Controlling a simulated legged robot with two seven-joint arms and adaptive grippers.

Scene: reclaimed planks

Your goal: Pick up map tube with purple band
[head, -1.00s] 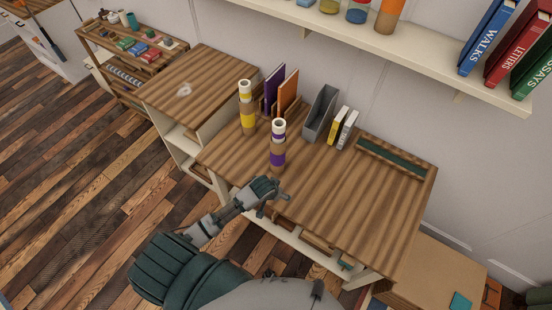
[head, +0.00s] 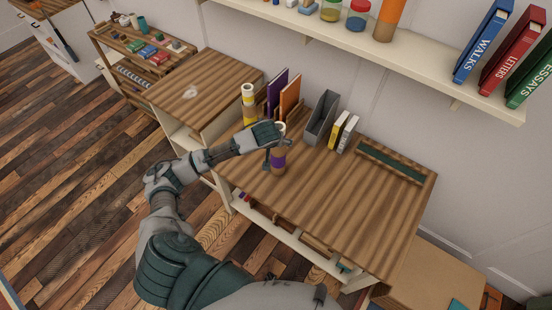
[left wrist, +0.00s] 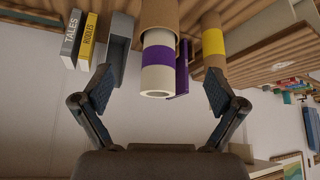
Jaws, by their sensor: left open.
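The map tube with the purple band (head: 278,163) stands upright on the plank desk (head: 330,215). My left gripper (head: 278,153) is at its upper part and hides some of it. In the left wrist view, which shows the scene upside down, the purple-banded tube (left wrist: 158,56) lies between the two spread fingers of my left gripper (left wrist: 158,74). Gaps show on both sides, so the gripper is open and not clamped on it. A map tube with a yellow band (head: 249,104) stands behind and left of it, and shows in the left wrist view (left wrist: 213,42). My right gripper is out of view.
A purple book (head: 277,90) and an orange book (head: 290,95) stand behind the tubes. A grey file holder (head: 321,118) and yellow and white books (head: 343,132) stand to the right. The desk's front and right are clear. A wall shelf (head: 400,52) runs above.

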